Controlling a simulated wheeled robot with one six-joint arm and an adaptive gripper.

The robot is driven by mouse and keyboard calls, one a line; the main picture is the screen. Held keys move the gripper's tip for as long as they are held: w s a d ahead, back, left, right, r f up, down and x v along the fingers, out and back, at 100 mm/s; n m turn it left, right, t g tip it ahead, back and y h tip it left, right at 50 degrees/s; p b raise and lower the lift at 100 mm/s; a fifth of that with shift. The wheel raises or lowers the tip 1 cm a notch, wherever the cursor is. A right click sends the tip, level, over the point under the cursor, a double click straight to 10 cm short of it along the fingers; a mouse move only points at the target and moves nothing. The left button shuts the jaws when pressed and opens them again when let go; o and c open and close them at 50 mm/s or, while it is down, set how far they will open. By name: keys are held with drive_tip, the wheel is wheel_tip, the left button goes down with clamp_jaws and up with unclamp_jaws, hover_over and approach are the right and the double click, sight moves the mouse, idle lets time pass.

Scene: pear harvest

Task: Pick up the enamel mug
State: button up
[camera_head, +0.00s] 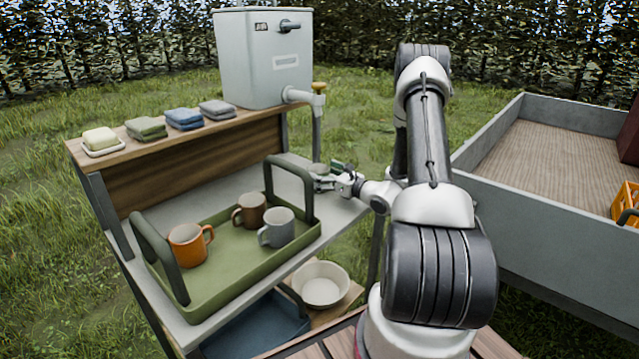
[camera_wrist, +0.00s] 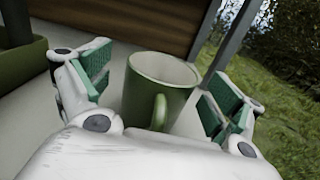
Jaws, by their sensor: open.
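A green mug (camera_wrist: 138,98) with a pale inside and a paler rim stands upright on the grey shelf in the wrist view; I take it for the enamel mug. Its handle points toward my wrist. My gripper (camera_wrist: 155,88) is open, with one green-padded finger on each side of the mug. I cannot tell whether either pad touches it. In the head view my gripper (camera_head: 326,183) is at the tray's right end, partly behind the tray handle, and I cannot make out the green mug there.
A green tray (camera_head: 225,288) with upright handles holds an orange mug (camera_head: 188,246), a brown mug (camera_head: 250,209) and a grey mug (camera_head: 279,228). A water tank (camera_head: 262,60) stands on the upper shelf beside folded cloths (camera_head: 184,119). A post rises close to the right finger in the wrist view.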

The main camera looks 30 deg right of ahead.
drive_tip(key=shift+x, duration=0.75)
drive_tip(key=c, duration=1.4)
drive_tip(key=shift+o, duration=0.2)
drive_tip(key=shift+r, duration=0.15)
